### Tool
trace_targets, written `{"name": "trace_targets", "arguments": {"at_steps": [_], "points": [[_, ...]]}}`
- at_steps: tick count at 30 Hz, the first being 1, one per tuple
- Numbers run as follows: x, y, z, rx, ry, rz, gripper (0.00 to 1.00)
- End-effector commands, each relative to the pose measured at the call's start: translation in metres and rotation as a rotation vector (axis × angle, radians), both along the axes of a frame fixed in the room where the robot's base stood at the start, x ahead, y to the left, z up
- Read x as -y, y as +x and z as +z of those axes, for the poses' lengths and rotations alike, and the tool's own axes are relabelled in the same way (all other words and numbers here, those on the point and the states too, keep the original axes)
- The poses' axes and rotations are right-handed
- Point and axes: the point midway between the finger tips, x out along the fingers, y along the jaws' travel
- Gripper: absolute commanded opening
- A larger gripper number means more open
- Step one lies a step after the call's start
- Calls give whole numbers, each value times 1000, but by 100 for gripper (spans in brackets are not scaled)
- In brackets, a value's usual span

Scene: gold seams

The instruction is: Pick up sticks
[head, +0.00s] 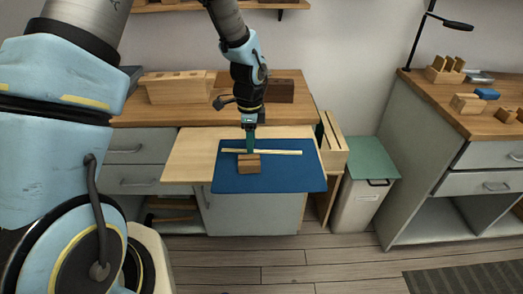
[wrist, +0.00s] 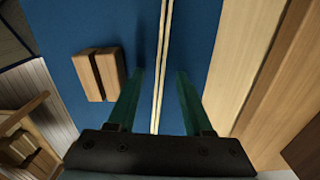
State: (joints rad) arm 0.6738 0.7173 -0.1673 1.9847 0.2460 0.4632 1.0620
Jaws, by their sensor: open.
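Pale thin sticks (head: 280,152) lie across the blue mat (head: 290,178) on the pull-out board. In the wrist view they appear as two slim strips (wrist: 160,50) lying close side by side, running up and down the picture. My gripper (head: 250,148) points down over the left part of the sticks. In the wrist view its green fingers (wrist: 159,74) are open, one on each side of the sticks, with a gap to both. I cannot tell the exact height of the fingertips above the mat.
A small wooden block with a dark band (wrist: 100,74) sits on the mat beside the left finger; it also shows in the head view (head: 248,165). A wooden slotted rack (head: 333,140) stands at the mat's right. The mat's right front is clear.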

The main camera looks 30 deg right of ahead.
Motion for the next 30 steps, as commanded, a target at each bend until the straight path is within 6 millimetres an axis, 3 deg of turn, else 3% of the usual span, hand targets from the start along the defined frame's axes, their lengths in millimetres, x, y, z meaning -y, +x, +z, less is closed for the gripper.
{"name": "trace_targets", "arguments": {"at_steps": [2,16,30], "points": [[0,0,0,0,0,0,51],[0,0,0,0,0,0,0],[0,0,0,0,0,0,0]]}}
